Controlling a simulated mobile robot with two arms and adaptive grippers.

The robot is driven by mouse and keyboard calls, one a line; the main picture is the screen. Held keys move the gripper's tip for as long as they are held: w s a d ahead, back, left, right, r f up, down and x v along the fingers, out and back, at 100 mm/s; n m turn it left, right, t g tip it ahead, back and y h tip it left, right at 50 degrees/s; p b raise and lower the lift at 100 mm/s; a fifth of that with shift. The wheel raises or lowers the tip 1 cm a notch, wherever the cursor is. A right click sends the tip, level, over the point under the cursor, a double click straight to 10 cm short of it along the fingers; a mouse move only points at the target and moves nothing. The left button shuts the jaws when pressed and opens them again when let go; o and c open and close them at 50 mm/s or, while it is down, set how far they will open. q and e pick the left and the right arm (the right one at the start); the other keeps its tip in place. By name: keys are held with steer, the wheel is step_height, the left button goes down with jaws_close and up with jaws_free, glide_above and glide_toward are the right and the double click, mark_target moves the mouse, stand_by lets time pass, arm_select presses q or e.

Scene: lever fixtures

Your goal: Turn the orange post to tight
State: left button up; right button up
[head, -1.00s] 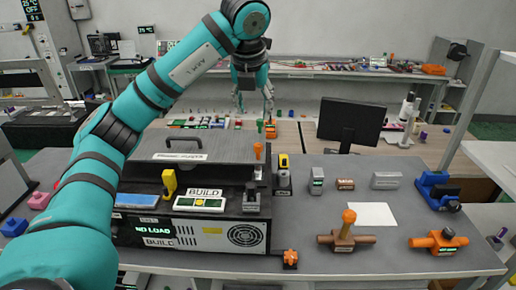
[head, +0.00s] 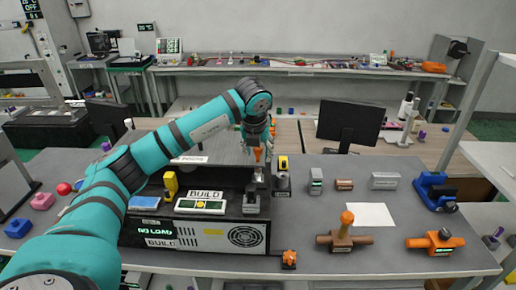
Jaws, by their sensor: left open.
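One small orange post (head: 257,155) stands upright above a grey block (head: 251,199) at the right end of the black machine. My left gripper (head: 257,143) is open and points down close above the post by the machine. Its fingers are small and partly hidden by the wrist, so I cannot tell whether they touch the post. No label reading tight is legible. My right gripper is not in view.
An orange valve fixture (head: 436,243), a blue clamp (head: 434,192) and a small orange knob (head: 289,259) are on the table. A yellow-and-black device (head: 283,177) stands just right of the grey block.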

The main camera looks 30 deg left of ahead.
arm_select(q)
jaws_close()
stand_by(0.3)
steer(key=shift+f, duration=0.1)
steer(key=shift+m+h+b, duration=0.5)
steer(key=shift+m+b, duration=0.45)
steer(key=shift+m, duration=0.45)
steer(key=m+h+b, duration=0.1)
steer(key=m, duration=0.2)
steer(key=m+h, duration=0.2)
steer(key=m, duration=0.3)
steer(key=shift+p, duration=0.3)
steer(key=m+g+h+p, duration=0.1)
steer(key=m, duration=0.2)
steer(key=m+h, duration=0.1)
steer(key=m, duration=0.2)
steer(key=shift+d+g+p, duration=0.1)
steer(key=shift+g+p, duration=0.25)
steer(key=shift+g, duration=0.05)
